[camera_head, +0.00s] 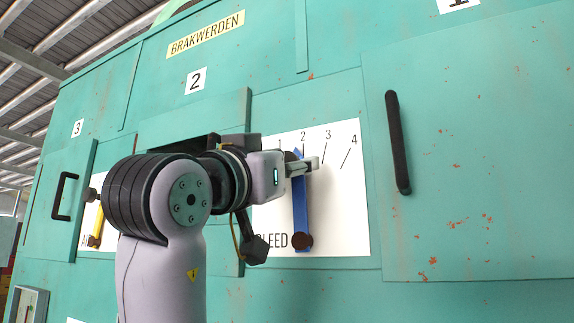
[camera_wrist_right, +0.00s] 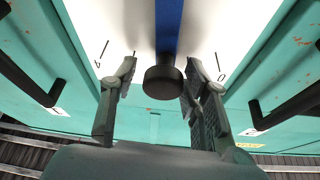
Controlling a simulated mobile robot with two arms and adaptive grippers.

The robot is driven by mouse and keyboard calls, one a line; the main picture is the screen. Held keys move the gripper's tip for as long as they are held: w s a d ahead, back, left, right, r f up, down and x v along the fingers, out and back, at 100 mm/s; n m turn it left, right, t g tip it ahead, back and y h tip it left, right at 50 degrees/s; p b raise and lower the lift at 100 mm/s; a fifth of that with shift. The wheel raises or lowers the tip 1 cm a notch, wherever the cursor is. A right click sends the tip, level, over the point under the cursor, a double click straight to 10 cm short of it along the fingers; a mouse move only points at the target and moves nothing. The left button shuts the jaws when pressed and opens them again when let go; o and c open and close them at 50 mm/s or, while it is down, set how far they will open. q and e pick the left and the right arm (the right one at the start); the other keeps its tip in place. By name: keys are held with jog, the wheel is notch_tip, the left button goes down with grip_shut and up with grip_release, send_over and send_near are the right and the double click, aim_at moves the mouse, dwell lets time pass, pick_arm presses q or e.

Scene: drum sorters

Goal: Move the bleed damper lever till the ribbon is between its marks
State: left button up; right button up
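The bleed damper lever (camera_head: 301,205) is a blue bar on a white scale plate (camera_head: 344,215) lettered BLEED. It stands nearly upright, its upper end close to mark 2. My right gripper (camera_head: 305,165) is at the upper end and partly covers it. In the right wrist view the lever (camera_wrist_right: 169,28) carries a dark round knob (camera_wrist_right: 163,82). The right gripper's fingers (camera_wrist_right: 161,68) are spread on either side of the knob, with a gap showing on each side. I cannot make out the ribbon or its marks. My left gripper is out of view.
A black bar handle (camera_head: 398,142) sits on the green door right of the plate. A smaller black handle (camera_head: 63,196) is on a panel at far left. Another plate with a yellow lever (camera_head: 98,226) is partly hidden behind my arm.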

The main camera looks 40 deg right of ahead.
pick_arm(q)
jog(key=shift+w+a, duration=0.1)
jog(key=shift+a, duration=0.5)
pick_arm(e)
jog(key=shift+o, duration=0.6)
jog(key=shift+w, duration=0.1)
jog(key=shift+a, duration=0.1)
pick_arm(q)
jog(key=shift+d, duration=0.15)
pick_arm(e)
jog(key=v, duration=1.2)
